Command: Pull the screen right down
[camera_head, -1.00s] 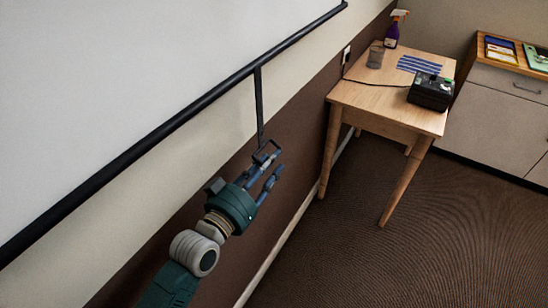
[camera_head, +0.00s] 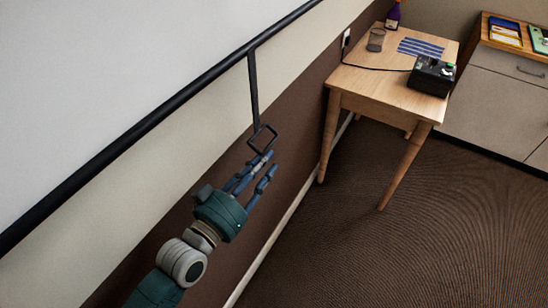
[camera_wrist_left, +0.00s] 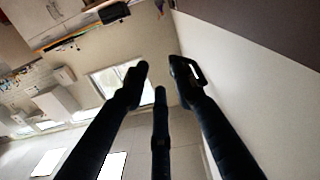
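The white screen (camera_head: 100,60) covers the upper left of the head view, with a black bar (camera_head: 150,118) along its lower edge. A dark strap (camera_head: 254,92) hangs from the bar and ends in an open rectangular handle (camera_head: 262,138). My left gripper (camera_head: 269,163) is just below the handle, its blue fingers apart with nothing between them. The fingertips are very near the handle; I cannot tell whether they touch. In the left wrist view the fingers (camera_wrist_left: 160,82) are spread, and a dark loop at the right fingertip appears to be the handle. My right gripper is out of view.
The brown floor (camera_head: 450,230) in front is clear.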

